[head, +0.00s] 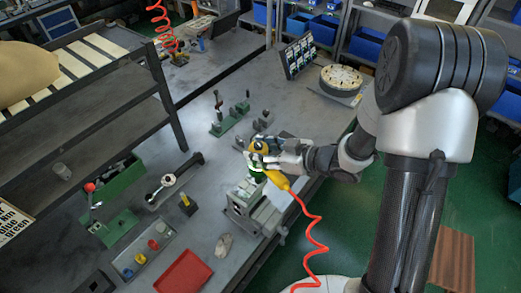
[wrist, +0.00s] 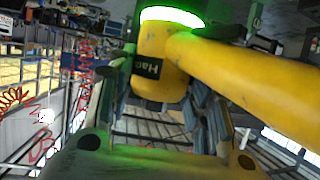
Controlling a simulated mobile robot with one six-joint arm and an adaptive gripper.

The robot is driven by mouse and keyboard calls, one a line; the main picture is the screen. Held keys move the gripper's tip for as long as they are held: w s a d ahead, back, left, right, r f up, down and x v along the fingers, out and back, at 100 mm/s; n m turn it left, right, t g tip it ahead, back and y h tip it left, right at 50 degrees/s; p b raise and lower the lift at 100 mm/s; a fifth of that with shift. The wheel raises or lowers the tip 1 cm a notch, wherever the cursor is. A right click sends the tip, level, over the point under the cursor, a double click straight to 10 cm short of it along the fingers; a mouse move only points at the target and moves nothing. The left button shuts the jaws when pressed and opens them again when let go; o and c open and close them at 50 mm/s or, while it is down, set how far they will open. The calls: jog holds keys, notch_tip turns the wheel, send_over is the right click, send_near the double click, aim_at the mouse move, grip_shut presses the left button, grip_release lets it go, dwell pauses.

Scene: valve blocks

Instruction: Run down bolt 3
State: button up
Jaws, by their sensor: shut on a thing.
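My gripper (head: 268,160) is shut on a yellow power tool (head: 277,179) with a red coiled cable (head: 312,238). The tool is above a grey valve block (head: 240,200) near the table's right edge. In the wrist view the tool's yellow body (wrist: 160,75) is between my fingers, with a bright green light ring (wrist: 172,15) at its end. I cannot tell whether the tool's tip touches a bolt. Bolt 3 cannot be picked out, and the tool and gripper cover part of the block's top.
A green fixture with a lever (head: 222,125) stands behind the block. A red tray (head: 183,273) and a grey tray with coloured cups (head: 143,252) are at the front. A slatted shelf (head: 90,60) is at left. A round dial plate (head: 341,77) stands at the far right.

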jog(key=shift+f, duration=0.45)
dwell(3.1)
jog(key=shift+r, duration=0.2)
